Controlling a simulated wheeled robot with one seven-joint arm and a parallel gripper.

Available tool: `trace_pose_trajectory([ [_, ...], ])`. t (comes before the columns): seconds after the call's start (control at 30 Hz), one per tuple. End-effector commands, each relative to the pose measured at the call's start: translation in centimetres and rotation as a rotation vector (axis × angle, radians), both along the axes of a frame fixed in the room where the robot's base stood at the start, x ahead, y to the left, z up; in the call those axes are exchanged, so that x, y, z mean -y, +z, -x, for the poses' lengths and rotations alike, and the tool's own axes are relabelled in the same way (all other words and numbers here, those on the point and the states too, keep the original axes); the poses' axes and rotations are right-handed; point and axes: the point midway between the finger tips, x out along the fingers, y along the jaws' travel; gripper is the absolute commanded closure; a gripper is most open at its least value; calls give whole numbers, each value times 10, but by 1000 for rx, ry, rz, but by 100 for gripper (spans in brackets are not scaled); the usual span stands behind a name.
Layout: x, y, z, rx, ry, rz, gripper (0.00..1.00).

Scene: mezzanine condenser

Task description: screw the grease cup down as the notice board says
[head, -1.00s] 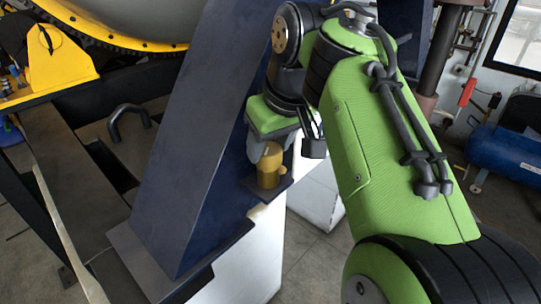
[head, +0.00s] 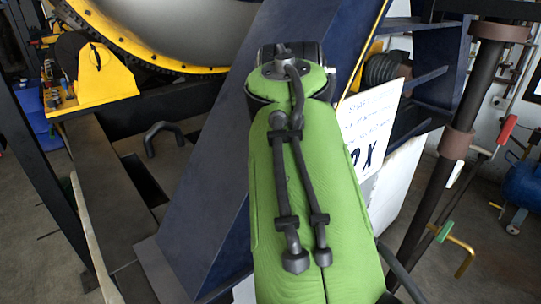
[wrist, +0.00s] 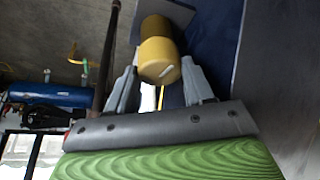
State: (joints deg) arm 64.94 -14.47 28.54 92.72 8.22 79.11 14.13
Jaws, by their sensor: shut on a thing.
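The yellow grease cup (wrist: 158,58) shows in the wrist view, with a pale mark on its rounded end. A darker yellow cylinder lies behind it, against a grey plate (wrist: 170,10) on the dark blue steelwork. My gripper (wrist: 160,68) has one grey finger on each side of the cup and is shut on it. In the head view my green arm hides the cup and gripper. The white notice board (head: 372,118) stands behind the arm; its handwriting is partly covered and too small to read, with a large X at its lower part.
The blue slanted column (head: 215,175) stands left of my arm. A yellow bracket (head: 102,72) and dark frame beams are farther left. A brown pipe (head: 457,130), a red-handled lever (head: 506,130) and a blue tank (head: 524,185) are at the right.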

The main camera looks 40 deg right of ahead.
Motion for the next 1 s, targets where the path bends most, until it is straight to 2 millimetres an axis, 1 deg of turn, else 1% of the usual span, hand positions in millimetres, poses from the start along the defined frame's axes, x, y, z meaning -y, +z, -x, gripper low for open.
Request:
trace_pose_trajectory([
  [0.23, -1, 0, 1, -5, -54, -4, 79],
  [0.67, -1, -1, 0, -3, -59, -2, 79],
  [0.7, -1, -1, 0, -3, -59, -2, 44],
  [0.83, -1, -1, 0, -2, -58, -1, 24],
  [1.0, -1, 0, -1, 1, -54, 2, 23],
])
